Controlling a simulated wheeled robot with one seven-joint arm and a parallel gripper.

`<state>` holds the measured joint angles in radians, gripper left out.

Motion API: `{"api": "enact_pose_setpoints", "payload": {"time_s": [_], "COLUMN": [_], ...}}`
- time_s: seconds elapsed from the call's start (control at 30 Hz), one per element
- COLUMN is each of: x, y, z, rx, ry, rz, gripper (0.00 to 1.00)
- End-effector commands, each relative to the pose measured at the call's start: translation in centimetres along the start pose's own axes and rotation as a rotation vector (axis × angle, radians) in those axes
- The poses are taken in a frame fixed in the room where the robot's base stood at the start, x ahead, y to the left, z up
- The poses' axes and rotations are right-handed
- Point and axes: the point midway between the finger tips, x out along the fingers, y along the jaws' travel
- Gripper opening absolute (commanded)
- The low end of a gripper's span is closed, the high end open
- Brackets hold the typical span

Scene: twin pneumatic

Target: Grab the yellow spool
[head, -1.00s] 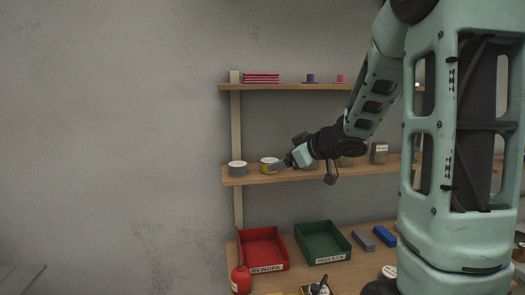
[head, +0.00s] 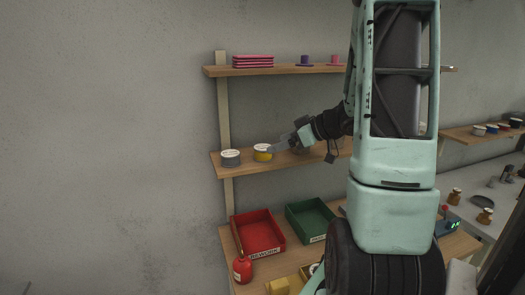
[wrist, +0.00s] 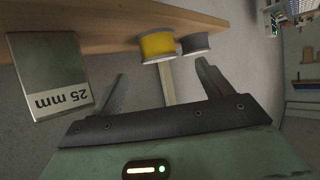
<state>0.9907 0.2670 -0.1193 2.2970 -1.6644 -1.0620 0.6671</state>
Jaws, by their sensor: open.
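The yellow spool (head: 262,152) stands on the middle shelf in the head view, with a white top and a yellow side. In the wrist view the yellow spool (wrist: 158,45) shows ahead of my fingers, between them and a little beyond their tips. My gripper (head: 274,150) comes in from the right at shelf height, with its tips close beside the spool. In the wrist view my gripper (wrist: 162,72) has its two fingers spread wide with nothing between them. I cannot tell whether a fingertip touches the spool.
A grey spool (head: 230,158) stands just left of the yellow one and also shows in the wrist view (wrist: 194,44). A block marked 25 mm (wrist: 50,75) is close by my gripper. Below are a red bin (head: 258,232) and a green bin (head: 310,220).

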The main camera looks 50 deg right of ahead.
Motion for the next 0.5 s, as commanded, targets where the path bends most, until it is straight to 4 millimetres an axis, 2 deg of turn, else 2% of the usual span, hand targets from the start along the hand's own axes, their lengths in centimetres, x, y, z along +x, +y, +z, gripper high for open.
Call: {"api": "enact_pose_setpoints", "payload": {"time_s": [0.1, 0.33, 0.5], "x": [1.5, 3.1, 5.6], "y": [0.0, 0.0, 0.1], "z": [-0.1, -0.2, -0.2], "rx": [0.0, 0.001, 0.002], "ry": [0.0, 0.0, -0.001], "rz": [-0.002, -0.002, -0.002], "gripper": [0.78, 0.78, 0.78]}}
